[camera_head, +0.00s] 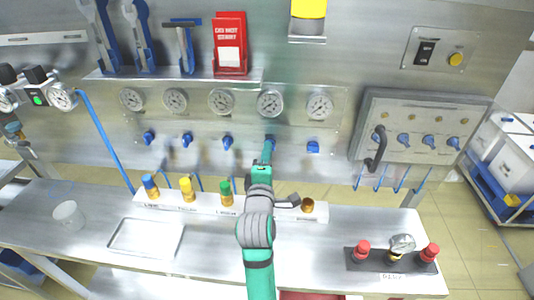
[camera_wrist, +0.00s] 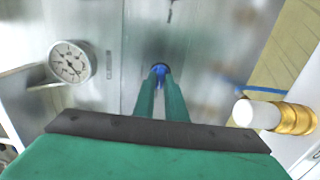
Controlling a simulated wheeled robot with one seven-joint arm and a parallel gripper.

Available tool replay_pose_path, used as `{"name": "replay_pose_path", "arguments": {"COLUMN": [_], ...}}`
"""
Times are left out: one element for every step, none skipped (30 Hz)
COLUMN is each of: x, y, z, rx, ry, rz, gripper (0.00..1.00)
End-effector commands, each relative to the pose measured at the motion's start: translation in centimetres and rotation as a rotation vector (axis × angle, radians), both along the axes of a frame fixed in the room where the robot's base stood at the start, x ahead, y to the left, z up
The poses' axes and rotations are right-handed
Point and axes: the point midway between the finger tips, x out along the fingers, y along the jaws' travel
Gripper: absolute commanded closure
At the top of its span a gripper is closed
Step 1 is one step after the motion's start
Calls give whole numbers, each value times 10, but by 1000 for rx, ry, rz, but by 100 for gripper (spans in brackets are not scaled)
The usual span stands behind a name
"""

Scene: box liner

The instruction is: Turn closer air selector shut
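A row of blue selector knobs sits below the gauges on the steel wall panel. My gripper (camera_head: 267,152) reaches up to the fourth blue knob (camera_head: 270,138) from the left, under the fourth gauge (camera_head: 270,104). In the wrist view the two green fingertips (camera_wrist: 161,78) lie at either side of a blue knob (camera_wrist: 160,68), with a narrow gap between them. Whether they press on it I cannot tell. The fingers cover most of this knob, so its angle is unclear. The other blue knobs, such as the third (camera_head: 227,141) and fifth (camera_head: 313,147), stand uncovered.
Bottles with blue, yellow and green caps (camera_head: 225,187) stand in a white rack below the panel. A grey box with a black handle (camera_head: 376,148) projects at right. Red-capped fittings (camera_head: 430,252) sit on the bench. A metal tray (camera_head: 147,237) lies at left.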

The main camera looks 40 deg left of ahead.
Motion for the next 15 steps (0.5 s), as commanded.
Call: {"name": "replay_pose_path", "arguments": {"x": [1, 0, 0, 0, 0, 0, 0, 0, 0, 0, -1, -2, -4, -6, -9], "y": [0, 0, 0, 0, 0, 0, 0, 0, 0, 0, 0, -1, -2, -3, -6], "z": [0, 0, 0, 0, 0, 0, 0, 0, 0, 0, 0, 0, 0, 0, 0], "rx": [0, 0, 0, 0, 0, 0, 1, 1, 1, 1, 1, 1, 1, 2, 2], "ry": [0, 0, 0, 0, 0, 0, 1, 1, 1, 1, 1, 1, 1, 1, 1], "rz": [-1, -1, -1, -1, -1, -1, -1, 0, 0, 0, 0, 0, 0, 0, -1], "gripper": [76, 72, 72, 72, 72, 72, 72, 72, 72, 72, 72, 72, 72, 72, 72]}}
